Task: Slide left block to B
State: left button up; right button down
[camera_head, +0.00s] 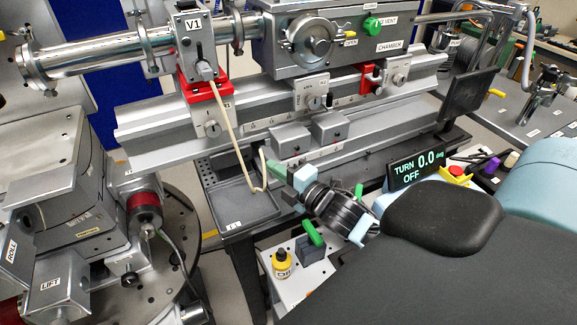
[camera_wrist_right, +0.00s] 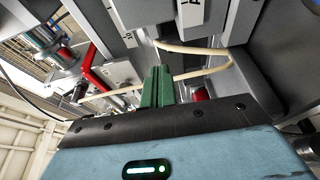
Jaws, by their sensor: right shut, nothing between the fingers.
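Two grey blocks sit side by side on the lower part of the long metal rail (camera_head: 180,140). The left block (camera_head: 291,137) is nearest my right gripper, and the other block (camera_head: 329,126) is just to its right. My right gripper (camera_head: 271,165) is shut and empty, its green fingertips below and left of the left block. Whether they touch it I cannot tell. The shut green fingers also show in the right wrist view (camera_wrist_right: 156,86). Small marks run along the rail; a B cannot be read. My left gripper is not in view.
A cream hose (camera_head: 234,135) hangs from the V1 valve and loops beside my right fingertips; it crosses the right wrist view (camera_wrist_right: 195,76). A grey tray (camera_head: 247,203) lies below.

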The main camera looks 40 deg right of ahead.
aim_at(284, 151)
jog(key=w, duration=0.4)
jog(key=shift+a+r, duration=0.1)
jog(key=shift+a, duration=0.1)
jog(key=shift+d, duration=0.4)
jog(key=d, duration=0.1)
jog(key=s+d+p, duration=0.1)
jog(key=d, duration=0.1)
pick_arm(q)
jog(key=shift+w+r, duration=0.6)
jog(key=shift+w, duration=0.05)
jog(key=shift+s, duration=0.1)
pick_arm(e)
jog(key=shift+d, duration=0.1)
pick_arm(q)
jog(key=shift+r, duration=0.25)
pick_arm(e)
jog(key=shift+s+d, duration=0.25)
jog(key=shift+d, duration=0.95)
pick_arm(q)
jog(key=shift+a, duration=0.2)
pick_arm(e)
jog(key=shift+a, duration=0.1)
